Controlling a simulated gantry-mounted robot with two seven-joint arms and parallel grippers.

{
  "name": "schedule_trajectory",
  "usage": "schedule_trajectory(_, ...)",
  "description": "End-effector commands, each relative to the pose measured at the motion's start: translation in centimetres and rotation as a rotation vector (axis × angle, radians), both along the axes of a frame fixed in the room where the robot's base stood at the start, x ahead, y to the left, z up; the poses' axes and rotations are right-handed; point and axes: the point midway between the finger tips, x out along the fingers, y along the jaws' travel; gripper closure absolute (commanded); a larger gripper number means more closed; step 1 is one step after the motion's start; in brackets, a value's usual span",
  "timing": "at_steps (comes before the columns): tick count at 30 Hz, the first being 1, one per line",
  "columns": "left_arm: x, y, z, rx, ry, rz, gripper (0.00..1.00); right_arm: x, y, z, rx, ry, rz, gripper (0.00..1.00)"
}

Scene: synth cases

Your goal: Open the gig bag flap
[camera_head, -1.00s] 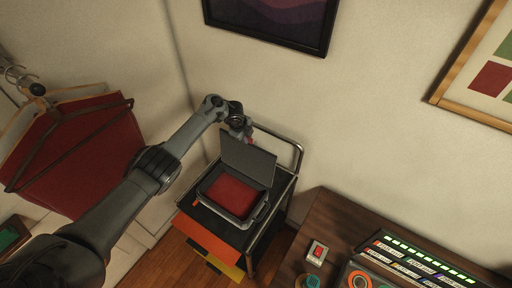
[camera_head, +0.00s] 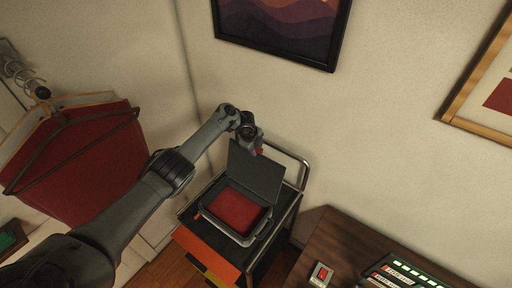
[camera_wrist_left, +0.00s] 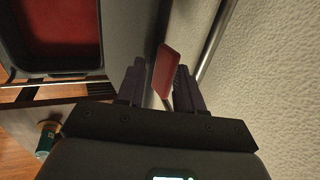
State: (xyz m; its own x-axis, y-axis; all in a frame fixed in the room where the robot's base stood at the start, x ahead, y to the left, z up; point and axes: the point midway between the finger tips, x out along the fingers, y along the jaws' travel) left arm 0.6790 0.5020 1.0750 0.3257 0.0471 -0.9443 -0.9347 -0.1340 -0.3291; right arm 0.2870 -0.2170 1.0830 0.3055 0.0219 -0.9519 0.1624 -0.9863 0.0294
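The gig bag (camera_head: 238,240) is a dark grey case with a red inside, on a small cart; its red interior also shows in the wrist view (camera_wrist_left: 55,25). Its dark flap (camera_head: 255,175) stands raised at the back, well clear of the opening. A red tab (camera_wrist_left: 167,70) is by the flap's top edge. My left gripper (camera_wrist_left: 158,80) is behind the flap's top, its fingers apart with the tab between them. The tab is close to the right-hand finger, with a gap to the other. In the head view the gripper (camera_head: 256,146) is small. My right gripper is out of view.
The cart's metal rail (camera_head: 303,165) curves beside the flap, near the wall. A wooden desk (camera_head: 325,235) with a red-button box (camera_head: 321,274) stands to the right. A red hanging bag (camera_head: 80,165) is at left. A framed picture (camera_head: 285,30) hangs above.

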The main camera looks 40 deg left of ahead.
Motion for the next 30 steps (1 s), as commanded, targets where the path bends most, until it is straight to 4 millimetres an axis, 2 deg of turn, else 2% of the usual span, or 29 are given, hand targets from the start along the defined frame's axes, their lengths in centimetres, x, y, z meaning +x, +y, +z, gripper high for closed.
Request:
schedule_trajectory(11, -0.1, 0.0, 1.0, 0.0, -0.005, 0.0, 0.64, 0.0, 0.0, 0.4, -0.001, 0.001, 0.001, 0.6)
schedule_trajectory(17, -0.9, 0.0, 3.3, 0.004, -0.005, -0.002, 0.64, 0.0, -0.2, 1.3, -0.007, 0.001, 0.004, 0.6)
schedule_trajectory(21, -1.7, -0.1, 5.6, 0.003, -0.006, -0.001, 0.64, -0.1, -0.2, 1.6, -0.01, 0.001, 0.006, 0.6)
schedule_trajectory(30, -3.1, -0.4, 9.4, 0.001, -0.003, -0.001, 0.64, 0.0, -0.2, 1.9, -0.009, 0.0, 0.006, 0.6)
